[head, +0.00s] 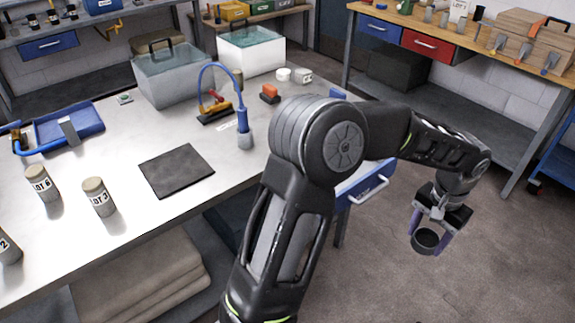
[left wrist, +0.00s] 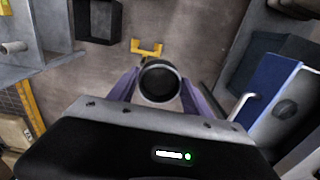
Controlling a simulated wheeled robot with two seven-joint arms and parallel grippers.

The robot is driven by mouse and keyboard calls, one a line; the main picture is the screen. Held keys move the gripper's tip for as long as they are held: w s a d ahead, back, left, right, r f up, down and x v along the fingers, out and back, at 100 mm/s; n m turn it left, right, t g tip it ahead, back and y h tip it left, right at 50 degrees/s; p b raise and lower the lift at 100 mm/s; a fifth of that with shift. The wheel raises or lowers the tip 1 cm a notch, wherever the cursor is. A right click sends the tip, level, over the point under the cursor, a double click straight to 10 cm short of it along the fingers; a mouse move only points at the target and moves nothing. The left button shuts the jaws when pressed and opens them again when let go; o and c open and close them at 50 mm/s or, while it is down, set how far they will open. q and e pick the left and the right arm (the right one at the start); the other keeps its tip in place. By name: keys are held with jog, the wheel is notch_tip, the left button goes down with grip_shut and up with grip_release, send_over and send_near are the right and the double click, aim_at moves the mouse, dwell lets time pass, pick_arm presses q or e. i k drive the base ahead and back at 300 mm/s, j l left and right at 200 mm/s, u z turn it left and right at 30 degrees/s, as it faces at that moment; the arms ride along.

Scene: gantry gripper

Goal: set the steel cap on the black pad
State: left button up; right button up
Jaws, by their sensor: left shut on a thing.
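The black pad (head: 176,170) lies flat and bare on the light workbench. My left gripper (head: 429,238) is out to the right of the bench, over open floor, far from the pad. Its purple fingers are shut on the steel cap (head: 425,241), a short, dark grey round piece with a dark hollow facing the camera. In the left wrist view, the cap (left wrist: 160,82) sits between the two fingers, its dark round face with a pale rim towards the camera. My right gripper is in neither view.
Labelled grey cylinders (head: 98,197) stand left of the pad. A blue curved hose (head: 215,68) on a stand and clear tanks (head: 172,74) are behind it. A blue drawer (head: 366,184) juts from the bench's right side. A wooden-topped bench (head: 440,32) stands at the back right.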

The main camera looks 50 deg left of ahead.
aim_at(175, 168)
jog(key=u, duration=1.8)
